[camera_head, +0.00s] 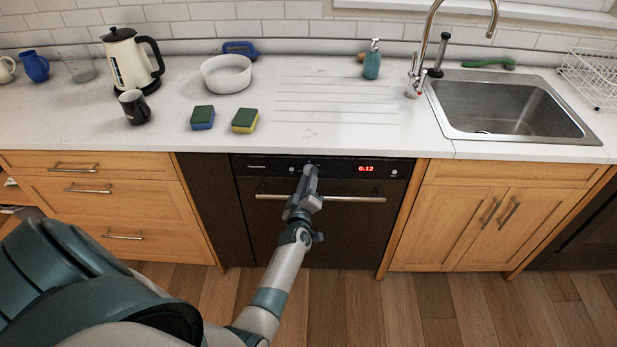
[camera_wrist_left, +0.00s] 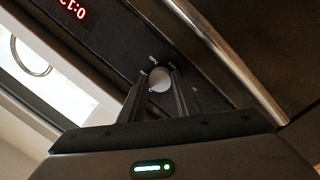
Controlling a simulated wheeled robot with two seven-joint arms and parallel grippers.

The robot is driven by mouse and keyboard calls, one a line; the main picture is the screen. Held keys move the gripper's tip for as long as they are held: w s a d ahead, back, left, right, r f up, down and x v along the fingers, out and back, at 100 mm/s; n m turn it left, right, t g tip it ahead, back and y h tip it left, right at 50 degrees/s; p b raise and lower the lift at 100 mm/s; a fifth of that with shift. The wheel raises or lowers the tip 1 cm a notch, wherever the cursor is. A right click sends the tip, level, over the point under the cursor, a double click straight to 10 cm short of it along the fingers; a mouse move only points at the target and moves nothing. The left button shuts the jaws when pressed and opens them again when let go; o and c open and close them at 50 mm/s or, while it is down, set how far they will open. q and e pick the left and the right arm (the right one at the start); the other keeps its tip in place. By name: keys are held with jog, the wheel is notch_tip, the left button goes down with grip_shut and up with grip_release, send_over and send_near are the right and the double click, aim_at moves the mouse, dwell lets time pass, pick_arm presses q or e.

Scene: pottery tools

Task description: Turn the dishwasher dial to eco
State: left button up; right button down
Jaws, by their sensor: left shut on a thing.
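The black dishwasher (camera_head: 345,229) stands under the counter, with a long metal handle and a control panel (camera_head: 340,167) along its top. The panel's red display reads 0:12. My left gripper (camera_head: 310,171) reaches up to the panel and hides the dial in the head view. In the left wrist view, the round pale dial (camera_wrist_left: 160,79) sits between the two dark fingers of my left gripper (camera_wrist_left: 154,95), which is shut on it. Small marks surround the dial, too small to read. My right gripper is not in view.
The dishwasher handle (camera_head: 352,199) runs just below the panel, close to my left gripper. Wooden drawers (camera_head: 92,190) are to the left and cupboard doors (camera_head: 470,225) to the right. On the counter are a kettle (camera_head: 126,62), a white bowl (camera_head: 226,75), two sponges and a sink (camera_head: 510,108).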

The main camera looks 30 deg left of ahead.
pick_arm(q)
jog(key=m+p, duration=0.1)
jog(key=m, duration=0.1)
jog(key=m+p, duration=0.2)
jog(key=shift+r+m+g, duration=0.2)
jog(key=shift+m+g, duration=0.2)
jog(key=shift+m+p, duration=0.65)
jog(key=shift+m, duration=0.55)
jog(key=shift+f+m+g+p, duration=0.15)
jog(key=shift+m+g+p, duration=0.15)
jog(key=shift+m, duration=0.7)
jog(key=o, duration=1)
jog(key=shift+o, duration=0.2)
jog(key=shift+s, duration=0.1)
